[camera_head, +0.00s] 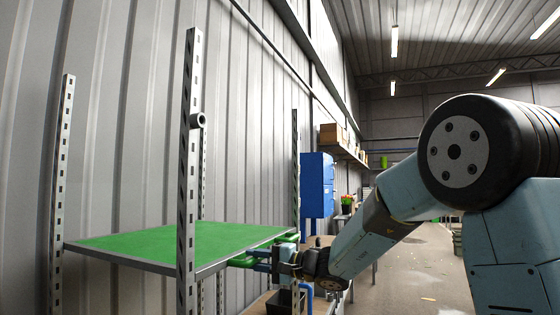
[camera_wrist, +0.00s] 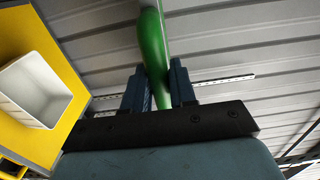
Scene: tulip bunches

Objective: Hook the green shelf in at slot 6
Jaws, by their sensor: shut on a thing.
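The green shelf (camera_head: 180,241) is a flat green panel with a grey rim, roughly level among upright slotted posts. The near post (camera_head: 187,160) crosses in front of it, and another post (camera_head: 62,180) stands at its left corner. A green handle (camera_head: 243,261) sticks out from its right side. My gripper (camera_head: 264,258) is at that handle. In the wrist view the green handle (camera_wrist: 151,45) runs between the two blue fingers of my gripper (camera_wrist: 159,80), which are shut on it. Slot numbers are not readable, and I cannot tell whether the shelf's hooks sit in the posts.
A ribbed metal wall (camera_head: 110,120) stands close behind the posts. A blue cabinet (camera_head: 318,185) and a potted plant (camera_head: 347,204) are beyond my gripper. A dark bin (camera_head: 280,302) is below it. The wrist view shows a white bin (camera_wrist: 38,88) on yellow. Floor (camera_head: 425,270) is open at right.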

